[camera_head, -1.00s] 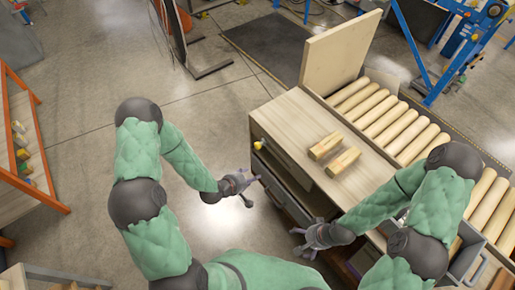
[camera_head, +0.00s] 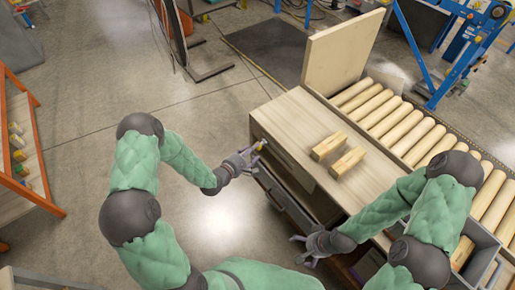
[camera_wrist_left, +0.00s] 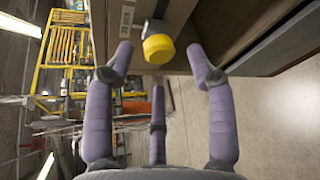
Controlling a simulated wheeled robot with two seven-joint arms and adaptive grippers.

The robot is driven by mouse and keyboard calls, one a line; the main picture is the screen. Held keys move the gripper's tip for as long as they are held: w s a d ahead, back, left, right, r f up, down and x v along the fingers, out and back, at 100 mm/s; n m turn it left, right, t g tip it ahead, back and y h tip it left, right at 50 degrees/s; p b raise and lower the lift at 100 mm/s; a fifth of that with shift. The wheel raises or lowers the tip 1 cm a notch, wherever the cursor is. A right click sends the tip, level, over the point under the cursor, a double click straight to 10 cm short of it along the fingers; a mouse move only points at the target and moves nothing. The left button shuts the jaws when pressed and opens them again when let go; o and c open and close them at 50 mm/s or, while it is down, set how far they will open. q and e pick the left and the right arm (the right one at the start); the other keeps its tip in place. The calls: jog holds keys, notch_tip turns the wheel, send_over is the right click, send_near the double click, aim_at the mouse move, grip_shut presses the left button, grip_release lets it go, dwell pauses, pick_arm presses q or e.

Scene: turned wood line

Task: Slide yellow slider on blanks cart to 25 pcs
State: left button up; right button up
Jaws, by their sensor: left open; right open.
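The yellow slider (camera_wrist_left: 158,48) is a round yellow knob on the side face of the wooden blanks cart (camera_head: 285,115). In the left wrist view it lies ahead of and between my open left fingers, which appear not to touch it. In the head view my left gripper (camera_head: 250,158) is at the cart's left front corner and partly hides the yellow slider (camera_head: 260,146). My right gripper (camera_head: 303,248) is open and empty in front of the cart's drawers.
Two short wooden blocks (camera_head: 346,162) lie on the cart top. A roller bed of wooden cylinders (camera_head: 395,125) runs behind it. An upright board (camera_head: 342,52) stands at the far end. An orange shelf (camera_head: 30,150) is at the left; the floor between is clear.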

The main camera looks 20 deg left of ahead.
aim_at(261, 144)
pick_arm(q)
jog(key=shift+b+x, duration=0.5)
jog(key=shift+x, duration=1.85)
jog(key=shift+s, duration=0.1)
grip_shut()
jog(key=shift+s+d, duration=0.1)
